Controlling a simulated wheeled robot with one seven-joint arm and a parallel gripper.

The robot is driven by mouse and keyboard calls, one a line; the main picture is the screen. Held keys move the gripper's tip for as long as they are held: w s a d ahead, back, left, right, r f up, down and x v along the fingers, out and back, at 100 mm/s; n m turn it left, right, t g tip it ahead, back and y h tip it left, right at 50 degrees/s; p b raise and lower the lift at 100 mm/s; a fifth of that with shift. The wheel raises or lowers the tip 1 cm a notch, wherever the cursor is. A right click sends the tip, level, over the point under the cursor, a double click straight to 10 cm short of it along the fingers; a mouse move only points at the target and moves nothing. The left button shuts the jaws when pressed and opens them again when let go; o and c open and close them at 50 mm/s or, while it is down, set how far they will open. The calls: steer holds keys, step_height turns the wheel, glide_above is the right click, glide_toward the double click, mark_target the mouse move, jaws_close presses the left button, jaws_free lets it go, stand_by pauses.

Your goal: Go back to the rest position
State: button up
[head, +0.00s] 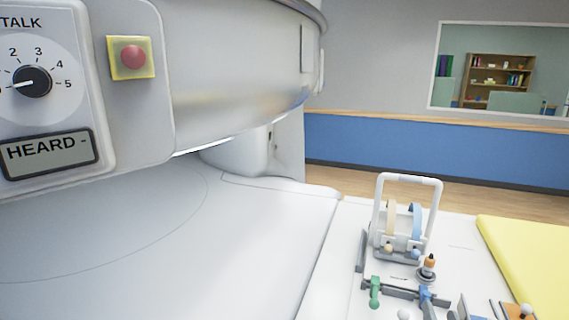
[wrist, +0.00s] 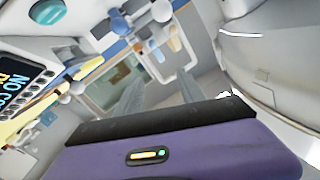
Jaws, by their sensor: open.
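My gripper (wrist: 160,88) shows in the wrist view, with its purple body along the bottom and two grey fingers standing apart. It is open, and I see nothing between the fingers. The view past them is tilted. A white frame (wrist: 190,62) and blue and white fittings (wrist: 117,22) are beyond the fingertips, apart from them as far as I can tell. My gripper is not in the head view. No marker of a rest position shows.
The large white magnet (head: 230,60) overhangs a smooth white surface (head: 240,230). It carries a dial (head: 33,81) and a red button (head: 133,56). At right stand a white frame (head: 408,178), a green-handled piece (head: 375,290) and a yellow pad (head: 530,255). Open floor lies behind.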

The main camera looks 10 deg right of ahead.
steer(key=s+a+n+y, duration=0.2)
steer(key=s+a, duration=0.5)
steer(key=s, duration=0.4)
steer(key=s+a+f+n+g+y, duration=0.1)
steer(key=s+a+n+y, duration=0.1)
steer(key=s+a, duration=0.5)
steer(key=s+a+n+y, duration=0.3)
steer(key=s+a, duration=0.4)
steer(key=s, duration=0.9)
steer(key=shift+a+f+n+g, duration=0.15)
steer(key=shift+f+n+g, duration=0.15)
steer(key=shift+n, duration=0.5)
